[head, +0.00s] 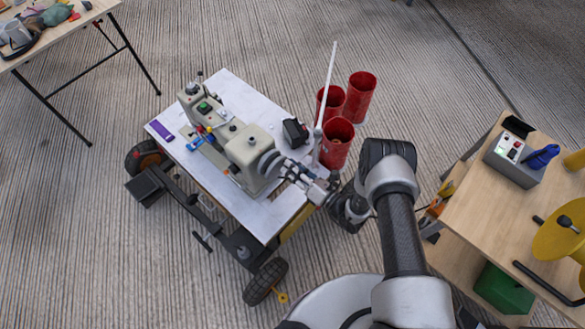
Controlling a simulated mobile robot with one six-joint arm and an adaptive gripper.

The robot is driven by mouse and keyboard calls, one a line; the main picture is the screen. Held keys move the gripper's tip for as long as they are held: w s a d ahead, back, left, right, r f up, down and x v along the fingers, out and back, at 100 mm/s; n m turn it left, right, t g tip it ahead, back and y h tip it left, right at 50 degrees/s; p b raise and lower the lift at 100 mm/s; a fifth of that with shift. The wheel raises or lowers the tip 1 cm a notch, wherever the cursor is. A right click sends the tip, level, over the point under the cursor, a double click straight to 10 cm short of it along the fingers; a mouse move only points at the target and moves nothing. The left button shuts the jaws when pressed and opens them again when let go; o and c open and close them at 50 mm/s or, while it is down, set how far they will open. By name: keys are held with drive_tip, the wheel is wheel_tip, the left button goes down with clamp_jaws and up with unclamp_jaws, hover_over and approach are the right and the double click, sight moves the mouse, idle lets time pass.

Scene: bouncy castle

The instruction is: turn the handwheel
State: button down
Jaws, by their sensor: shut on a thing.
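A beige sewing machine (241,143) stands on a white-topped wheeled cart in the middle of the head view. Its round grey handwheel (269,164) is at the machine's right end, facing my arm. My gripper (288,170) reaches in from the right and is shut on the handwheel's edge. The fingers cover part of the wheel, and the exact contact is too small to make out.
The cart top (233,92) has a small black box (295,131) and a purple item (162,130) on it. Red cylinders (361,97) stand behind the cart. A wooden bench (480,215) is at right, a table (60,40) at upper left.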

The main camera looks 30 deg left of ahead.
drive_tip(key=shift+s, duration=0.1)
drive_tip(key=n, duration=0.1)
drive_tip(key=s+n, duration=0.1)
drive_tip(key=n, duration=0.3)
drive_tip(key=shift+s+a+r, duration=0.15)
drive_tip(key=shift+r, duration=0.15)
drive_tip(key=shift+s+a+r+n, duration=0.1)
drive_tip(key=shift+s+n, duration=0.15)
drive_tip(key=shift+n, duration=0.6)
drive_tip(key=shift+s+a+n, duration=0.1)
drive_tip(key=shift+s+n, duration=0.1)
drive_tip(key=shift+n, duration=0.65)
drive_tip(key=shift+d, duration=0.1)
drive_tip(key=c, duration=1.5)
unclamp_jaws()
drive_tip(key=v, duration=1.2)
drive_tip(key=shift+r, duration=0.1)
